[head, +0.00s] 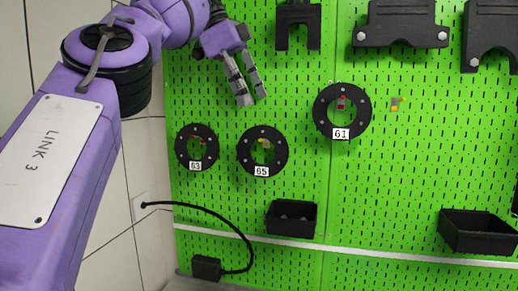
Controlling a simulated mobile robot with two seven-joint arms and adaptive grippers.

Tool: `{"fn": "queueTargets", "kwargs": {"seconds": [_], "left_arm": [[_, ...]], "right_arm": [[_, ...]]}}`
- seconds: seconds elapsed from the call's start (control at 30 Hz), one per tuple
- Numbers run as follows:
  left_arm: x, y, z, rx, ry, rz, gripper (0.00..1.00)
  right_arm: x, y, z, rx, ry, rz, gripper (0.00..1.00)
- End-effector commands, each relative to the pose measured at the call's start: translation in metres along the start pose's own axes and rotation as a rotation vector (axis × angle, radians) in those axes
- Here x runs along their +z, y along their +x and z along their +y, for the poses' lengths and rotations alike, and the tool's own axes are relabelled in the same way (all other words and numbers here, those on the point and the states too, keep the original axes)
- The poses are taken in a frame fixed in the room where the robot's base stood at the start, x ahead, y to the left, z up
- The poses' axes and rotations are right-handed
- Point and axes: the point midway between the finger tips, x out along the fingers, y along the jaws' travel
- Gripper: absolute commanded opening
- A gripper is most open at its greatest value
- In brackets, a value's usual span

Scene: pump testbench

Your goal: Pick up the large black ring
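Three black rings with bolt heads hang on the green perforated board. The ring labelled 61 (363,112) is the largest and hangs right of centre. The middle-sized ring labelled 65 (244,153) hangs lower, left of centre. The smallest ring, labelled 63 (181,148), is further left. My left gripper (254,99) points downward, above ring 65 and to the left of ring 61. Its two fingers stand apart, with nothing between them and a gap at the tips. It appears clear of all three rings. My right gripper is not in view.
Black brackets (400,22) are fixed along the top of the board. A small black bin (292,230) and a larger one (480,243) sit low on it. A black cable (225,222) loops at lower left. A small yellow-grey part (396,103) is right of ring 61.

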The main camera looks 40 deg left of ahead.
Motion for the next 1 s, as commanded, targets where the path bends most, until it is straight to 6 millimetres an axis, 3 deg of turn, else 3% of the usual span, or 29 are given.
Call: {"fn": "queueTargets", "kwargs": {"seconds": [0.13,0.4,0.57,1.0], "left_arm": [[0.000,0.002,0.000,0.001,0.001,0.000,0.23],[0.000,0.026,-0.001,0.004,0.002,-0.001,0.23],[0.000,0.031,0.000,0.001,0.000,0.000,0.23],[-0.001,0.075,0.003,0.000,0.000,0.001,0.23]], "right_arm": [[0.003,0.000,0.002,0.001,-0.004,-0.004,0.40],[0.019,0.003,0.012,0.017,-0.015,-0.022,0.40],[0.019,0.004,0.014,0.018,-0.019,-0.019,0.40],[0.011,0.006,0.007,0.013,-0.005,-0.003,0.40]]}}
